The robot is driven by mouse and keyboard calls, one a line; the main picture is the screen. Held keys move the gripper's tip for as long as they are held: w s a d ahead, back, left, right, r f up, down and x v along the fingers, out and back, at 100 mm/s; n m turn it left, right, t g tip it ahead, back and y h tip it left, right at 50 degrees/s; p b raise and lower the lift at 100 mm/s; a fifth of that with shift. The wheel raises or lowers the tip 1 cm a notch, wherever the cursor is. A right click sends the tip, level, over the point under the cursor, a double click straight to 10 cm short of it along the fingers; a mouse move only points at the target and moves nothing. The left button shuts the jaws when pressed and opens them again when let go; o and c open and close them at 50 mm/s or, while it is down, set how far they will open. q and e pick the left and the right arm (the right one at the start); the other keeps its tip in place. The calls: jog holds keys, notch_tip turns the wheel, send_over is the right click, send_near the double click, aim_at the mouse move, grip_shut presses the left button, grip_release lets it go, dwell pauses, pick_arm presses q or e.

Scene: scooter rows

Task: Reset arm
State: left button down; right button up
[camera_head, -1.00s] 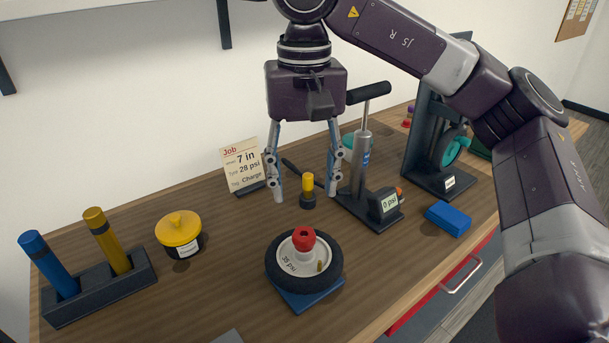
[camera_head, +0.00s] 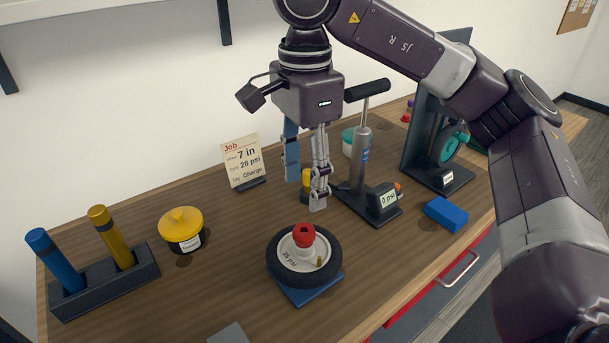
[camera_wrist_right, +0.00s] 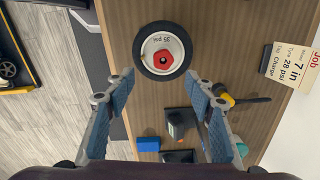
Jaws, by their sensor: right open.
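My right gripper (camera_head: 304,197) hangs above the workbench, its fingers pointing down, open and empty. In the head view it is behind the tyre and in front of part of a yellow-topped black piece (camera_head: 306,182). In the right wrist view the open fingers (camera_wrist_right: 164,88) show with nothing between their tips. The small black tyre (camera_head: 271,262) has a white hub marked 35 psi and a red cap, and rests on a blue block (camera_head: 311,297). It also shows in the right wrist view (camera_wrist_right: 143,66), beyond the fingertips. My left gripper is not in view.
A grey pump (camera_head: 360,165) with a 0 psi display stands right of the gripper. A job card (camera_head: 242,160) stands behind. A yellow-lidded pot (camera_head: 181,228) and a dark rack (camera_head: 110,287) are at left. A blue block (camera_head: 446,214) and a dark press (camera_head: 418,150) are at right.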

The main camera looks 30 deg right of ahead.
jog(key=m, duration=0.4)
jog(key=shift+c, duration=0.5)
